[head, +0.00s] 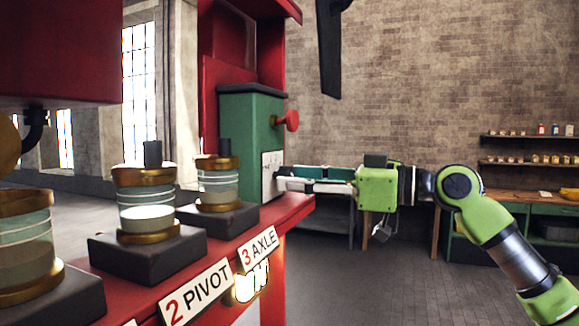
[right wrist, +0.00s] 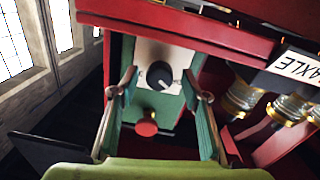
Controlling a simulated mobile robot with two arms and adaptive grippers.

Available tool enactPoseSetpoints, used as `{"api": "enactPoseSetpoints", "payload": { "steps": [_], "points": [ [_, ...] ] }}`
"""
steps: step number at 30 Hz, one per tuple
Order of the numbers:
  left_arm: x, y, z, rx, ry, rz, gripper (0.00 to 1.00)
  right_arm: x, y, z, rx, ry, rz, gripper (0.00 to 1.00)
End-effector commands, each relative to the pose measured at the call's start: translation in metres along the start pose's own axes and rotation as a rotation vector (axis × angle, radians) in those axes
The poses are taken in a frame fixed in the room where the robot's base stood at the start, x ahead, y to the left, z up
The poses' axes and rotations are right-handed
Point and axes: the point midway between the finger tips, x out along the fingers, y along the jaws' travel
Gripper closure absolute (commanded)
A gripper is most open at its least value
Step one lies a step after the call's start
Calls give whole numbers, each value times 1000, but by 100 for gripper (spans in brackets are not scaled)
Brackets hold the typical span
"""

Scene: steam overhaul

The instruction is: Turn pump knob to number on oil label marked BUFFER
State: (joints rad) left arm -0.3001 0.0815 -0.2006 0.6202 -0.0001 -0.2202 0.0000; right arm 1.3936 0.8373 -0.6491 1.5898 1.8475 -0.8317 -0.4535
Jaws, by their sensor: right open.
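The green pump box (head: 252,130) with a dark lid stands on the red bench. Its white dial plate (head: 271,175) faces my right gripper (head: 284,178). In the right wrist view, a round black knob (right wrist: 158,74) with a pale pointer mark sits on the white plate (right wrist: 160,54). My right gripper (right wrist: 162,84) is open, with one finger on each side of the knob and gaps between. The scale numbers are too small to read. Labels "2 PIVOT" (head: 196,291) and "3 AXLE" (head: 260,247) show on the bench edge. No BUFFER label is readable. My left gripper is out of view.
A red round handle (head: 291,121) sticks out of the pump's side; it also shows in the right wrist view (right wrist: 146,126). Glass oilers with brass caps (head: 147,205) stand on dark blocks along the bench. Shelves (head: 530,136) and a green workbench are at the far wall.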

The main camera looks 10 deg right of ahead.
Motion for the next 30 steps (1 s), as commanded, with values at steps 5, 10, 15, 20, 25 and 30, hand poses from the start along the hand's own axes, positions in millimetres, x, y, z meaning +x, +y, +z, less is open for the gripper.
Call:
{"api": "enactPoseSetpoints", "payload": {
  "steps": [5,10,15,20,25,30],
  "points": [
    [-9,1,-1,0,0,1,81,18,1,-1,2,0,0,58],
    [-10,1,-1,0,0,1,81,23,0,0,1,0,1,58],
    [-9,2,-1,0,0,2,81,23,0,1,1,0,1,58],
    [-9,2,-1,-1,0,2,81,23,0,1,1,0,1,94],
    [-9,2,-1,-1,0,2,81,22,1,0,2,0,1,96],
    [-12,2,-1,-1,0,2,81,22,1,0,26,0,1,96]
  ]
}}
